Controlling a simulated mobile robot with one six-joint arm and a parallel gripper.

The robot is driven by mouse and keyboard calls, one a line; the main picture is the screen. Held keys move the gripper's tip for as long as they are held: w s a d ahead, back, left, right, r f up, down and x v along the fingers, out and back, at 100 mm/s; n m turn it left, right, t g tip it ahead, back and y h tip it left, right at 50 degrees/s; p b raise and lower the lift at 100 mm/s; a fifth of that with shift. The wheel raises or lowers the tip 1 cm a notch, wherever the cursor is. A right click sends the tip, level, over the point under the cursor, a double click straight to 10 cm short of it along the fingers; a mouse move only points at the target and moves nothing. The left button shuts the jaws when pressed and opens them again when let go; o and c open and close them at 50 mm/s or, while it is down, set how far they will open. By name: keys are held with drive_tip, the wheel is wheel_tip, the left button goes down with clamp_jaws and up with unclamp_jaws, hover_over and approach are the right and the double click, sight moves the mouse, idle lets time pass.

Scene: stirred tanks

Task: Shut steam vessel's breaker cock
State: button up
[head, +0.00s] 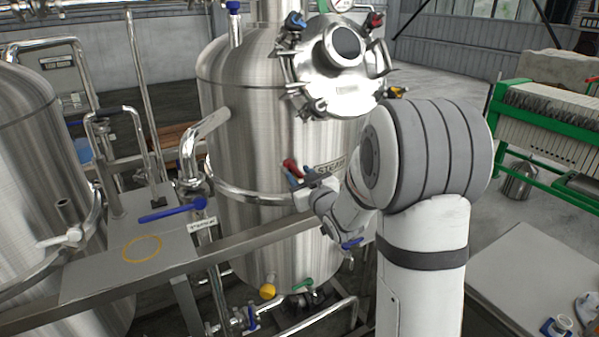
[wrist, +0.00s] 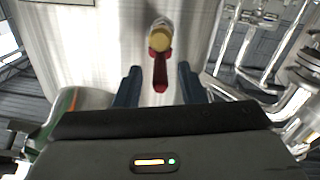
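The steam vessel (head: 240,125) is the large brushed-steel tank at the centre, with a partly hidden label starting "STEA". A small cock with a red handle (head: 290,166) sits on its front wall. In the wrist view the cock shows a brass-coloured round end (wrist: 159,40) and its red handle (wrist: 160,76) pointing down the picture. My gripper (head: 302,178) is at this cock. In the wrist view my gripper (wrist: 160,85) is open, its two dark blue fingers on either side of the red handle, with a visible gap on each side. No writing on the cock is readable.
A red-handled fitting (head: 375,19) and a blue one (head: 296,20) sit by the manway on top. A steel bench (head: 110,270) with a blue lever (head: 172,209) stands at front left. Pipes with a yellow knob (head: 267,291) and green handle (head: 303,285) run below.

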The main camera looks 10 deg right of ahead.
drive_tip(key=shift+w+a, duration=0.1)
drive_tip(key=shift+w, duration=0.3)
drive_tip(key=shift+c, duration=0.4)
clamp_jaws()
